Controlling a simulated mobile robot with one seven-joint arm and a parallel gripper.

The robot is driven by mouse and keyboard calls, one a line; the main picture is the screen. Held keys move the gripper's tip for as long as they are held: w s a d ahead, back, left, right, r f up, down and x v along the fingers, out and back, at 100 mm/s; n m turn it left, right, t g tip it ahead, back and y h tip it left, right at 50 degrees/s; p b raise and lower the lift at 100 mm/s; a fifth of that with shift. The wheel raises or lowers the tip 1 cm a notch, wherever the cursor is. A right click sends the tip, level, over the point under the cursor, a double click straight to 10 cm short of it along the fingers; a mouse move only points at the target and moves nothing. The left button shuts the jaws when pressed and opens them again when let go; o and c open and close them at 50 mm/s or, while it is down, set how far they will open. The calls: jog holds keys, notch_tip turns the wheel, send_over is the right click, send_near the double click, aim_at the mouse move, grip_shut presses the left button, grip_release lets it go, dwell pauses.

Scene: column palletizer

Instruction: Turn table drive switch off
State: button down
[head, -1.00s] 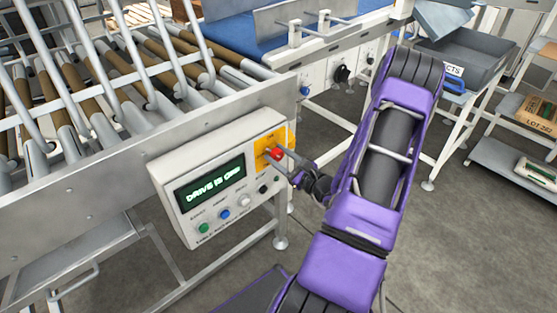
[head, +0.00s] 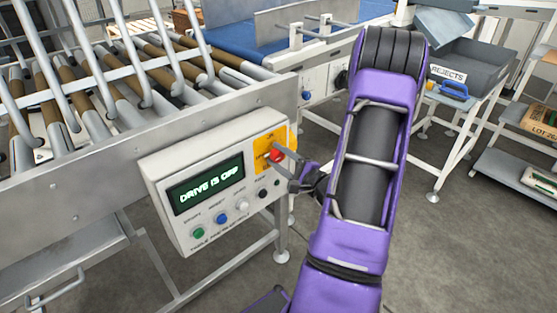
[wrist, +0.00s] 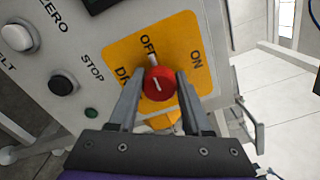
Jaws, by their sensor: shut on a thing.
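The drive switch is a red rotary knob (head: 277,156) on a yellow plate (wrist: 202,75) at the right end of the control box (head: 212,226). In the wrist view the knob (wrist: 158,82) has a white mark tilted towards the OFF label; ON is printed to the right. My gripper (head: 284,165) is shut on the knob, one finger on each side of it in the wrist view (wrist: 158,98).
Below the display are green, blue, white and black buttons; the black STOP button (wrist: 63,82) is left of my fingers in the wrist view. A roller table (head: 110,90) stands behind the box. A grey rejects bin (head: 478,68) is at the right. Floor is clear at lower right.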

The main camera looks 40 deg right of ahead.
jog(key=shift+n, duration=0.4)
jog(key=shift+c, duration=1.7)
grip_release()
jog(key=shift+s, duration=0.1)
jog(key=s+d, duration=0.1)
jog(key=s, duration=1.6)
jog(key=shift+s+d, duration=0.15)
